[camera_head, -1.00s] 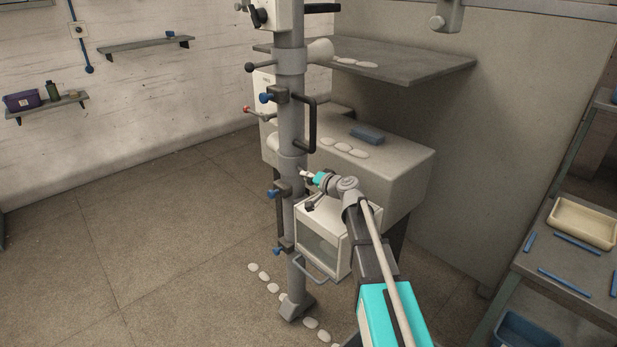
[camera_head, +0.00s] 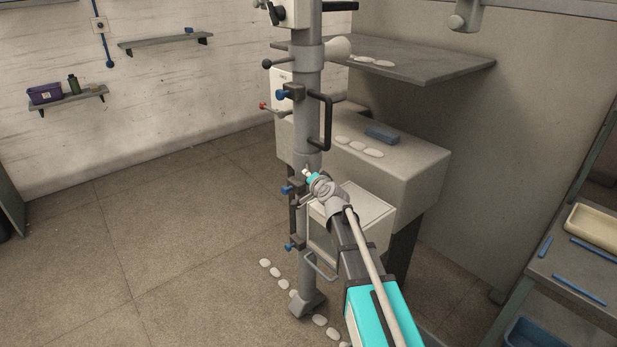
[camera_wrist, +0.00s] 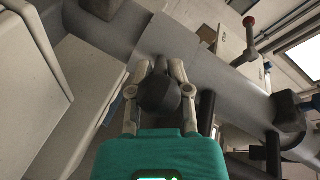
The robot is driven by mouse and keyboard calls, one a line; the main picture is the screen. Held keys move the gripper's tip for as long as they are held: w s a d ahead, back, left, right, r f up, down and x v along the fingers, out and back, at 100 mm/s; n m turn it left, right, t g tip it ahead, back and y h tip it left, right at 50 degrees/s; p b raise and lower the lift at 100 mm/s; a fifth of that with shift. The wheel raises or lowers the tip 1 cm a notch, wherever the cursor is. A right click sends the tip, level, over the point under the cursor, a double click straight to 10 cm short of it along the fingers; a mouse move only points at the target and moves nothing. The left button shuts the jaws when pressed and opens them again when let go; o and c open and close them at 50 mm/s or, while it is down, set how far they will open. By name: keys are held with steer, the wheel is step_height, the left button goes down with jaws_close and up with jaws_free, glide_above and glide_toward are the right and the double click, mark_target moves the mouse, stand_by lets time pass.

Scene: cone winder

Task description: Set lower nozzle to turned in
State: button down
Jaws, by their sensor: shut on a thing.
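My gripper (camera_head: 307,173) is at the grey upright column (camera_head: 308,130), in front of its lower half. In the wrist view, my gripper's two fingers (camera_wrist: 159,84) are closed around a dark ball knob (camera_wrist: 158,97). I take this knob to be the lower nozzle's handle; the nozzle itself I cannot make out. In the head view, my gripper and wrist hide the knob.
Blue-knobbed clamps (camera_head: 287,189) and a black bar handle (camera_head: 327,122) sit on the column close by. A white box with a window (camera_head: 362,210) stands right behind my arm. A red-tipped lever (camera_wrist: 249,22) shows in the wrist view. The floor at left is clear.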

steer(key=shift+a+h, duration=0.3)
stand_by(0.5)
steer(key=c, duration=0.6)
jaws_free()
steer(key=shift+c, duration=0.2)
